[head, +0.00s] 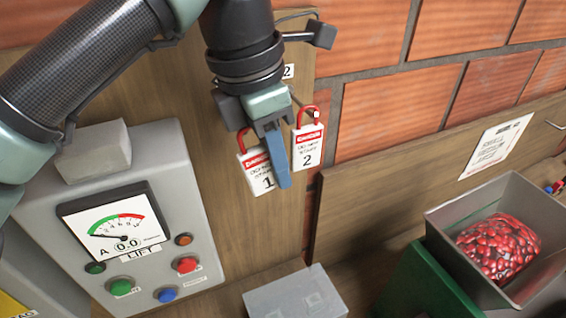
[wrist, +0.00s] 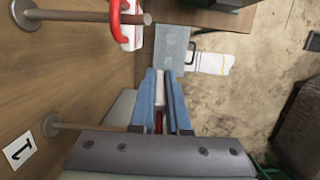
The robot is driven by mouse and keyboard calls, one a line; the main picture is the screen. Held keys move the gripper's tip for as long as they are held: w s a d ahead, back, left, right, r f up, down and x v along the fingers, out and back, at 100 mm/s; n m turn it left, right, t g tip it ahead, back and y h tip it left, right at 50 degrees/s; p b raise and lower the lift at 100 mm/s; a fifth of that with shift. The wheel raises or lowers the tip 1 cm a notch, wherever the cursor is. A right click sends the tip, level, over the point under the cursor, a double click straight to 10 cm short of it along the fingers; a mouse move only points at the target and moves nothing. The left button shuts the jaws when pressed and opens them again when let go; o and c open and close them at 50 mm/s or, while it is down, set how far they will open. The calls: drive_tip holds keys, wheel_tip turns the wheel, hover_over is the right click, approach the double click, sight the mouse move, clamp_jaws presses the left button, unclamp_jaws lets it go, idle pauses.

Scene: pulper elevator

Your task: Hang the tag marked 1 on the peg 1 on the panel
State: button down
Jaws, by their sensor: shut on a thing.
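The tag marked 1 (head: 258,173) is a white and red padlock-shaped tag with a red shackle. My gripper (head: 283,184) has blue fingers, shut on this tag, which hangs upright before the wooden panel (head: 215,215). In the wrist view the tag (wrist: 160,90) shows edge-on between the fingers (wrist: 160,76). Peg 1 (wrist: 85,124) sticks out of the panel by a label 1 (wrist: 19,150); its outer end reaches the gripper's edge. I cannot tell whether the shackle is around the peg. In the head view my gripper hides peg 1.
The tag marked 2 (head: 310,147) hangs on peg 2 (wrist: 85,16), close right of my gripper in the head view. A grey control box (head: 190,230) with a gauge and buttons stands at left. A metal hopper of red berries (head: 438,215) stands at right.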

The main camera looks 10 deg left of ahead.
drive_tip(key=shift+w+a+f, duration=0.3)
drive_tip(key=shift+w+a, duration=0.15)
drive_tip(key=shift+w, duration=0.25)
drive_tip(key=shift+w+a+f, duration=0.3)
drive_tip(key=shift+w+a, duration=0.15)
drive_tip(key=shift+w, duration=0.2)
drive_tip(key=c, duration=0.8)
unclamp_jaws()
